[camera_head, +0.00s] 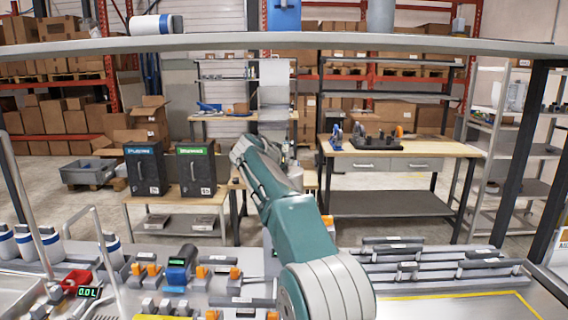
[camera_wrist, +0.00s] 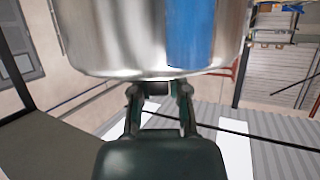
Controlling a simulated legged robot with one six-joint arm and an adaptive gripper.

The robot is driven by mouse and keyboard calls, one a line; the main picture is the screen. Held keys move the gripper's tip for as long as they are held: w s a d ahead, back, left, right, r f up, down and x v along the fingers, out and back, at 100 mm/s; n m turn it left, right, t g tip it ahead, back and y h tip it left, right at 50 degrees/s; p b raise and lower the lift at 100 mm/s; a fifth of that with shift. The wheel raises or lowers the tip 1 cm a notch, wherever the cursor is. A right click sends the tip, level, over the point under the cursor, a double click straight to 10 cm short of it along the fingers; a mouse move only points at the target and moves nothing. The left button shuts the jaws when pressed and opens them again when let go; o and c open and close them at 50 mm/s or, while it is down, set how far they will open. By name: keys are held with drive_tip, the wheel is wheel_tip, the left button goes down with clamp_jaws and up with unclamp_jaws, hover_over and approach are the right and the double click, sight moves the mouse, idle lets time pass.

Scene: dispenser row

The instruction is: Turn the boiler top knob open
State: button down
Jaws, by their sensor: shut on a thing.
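In the wrist view, a shiny steel boiler (camera_wrist: 110,35) with a blue upright band fills the upper middle. My gripper (camera_wrist: 159,91) is at the boiler's rounded end, with one finger on each side of a small dark knob (camera_wrist: 155,87). It is shut on this knob, which the fingers and the gripper body mostly hide. How far the knob is turned cannot be seen. In the head view, my green and grey arm reaches from the lower right toward the middle. My gripper cannot be made out there, and I cannot clearly identify the boiler.
A long shelf (camera_head: 130,44) crosses the top of the head view. Two black dispensers (camera_head: 146,172) and a wooden workbench (camera_head: 396,147) stand behind.

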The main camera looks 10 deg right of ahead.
drive_tip(key=shift+n+t+y, duration=1.1)
drive_tip(key=shift+n+y, duration=1.1)
drive_tip(key=shift+y, duration=0.2)
drive_tip(key=shift+n+y, duration=0.4)
drive_tip(key=c, duration=0.6)
unclamp_jaws()
drive_tip(key=shift+w+a, duration=0.1)
drive_tip(key=shift+s+a+r, duration=0.1)
drive_tip(key=shift+s+r, duration=0.15)
drive_tip(key=shift+s, duration=0.2)
drive_tip(key=v, duration=1.1)
drive_tip(key=shift+a+f, duration=0.1)
drive_tip(key=shift+f, duration=0.15)
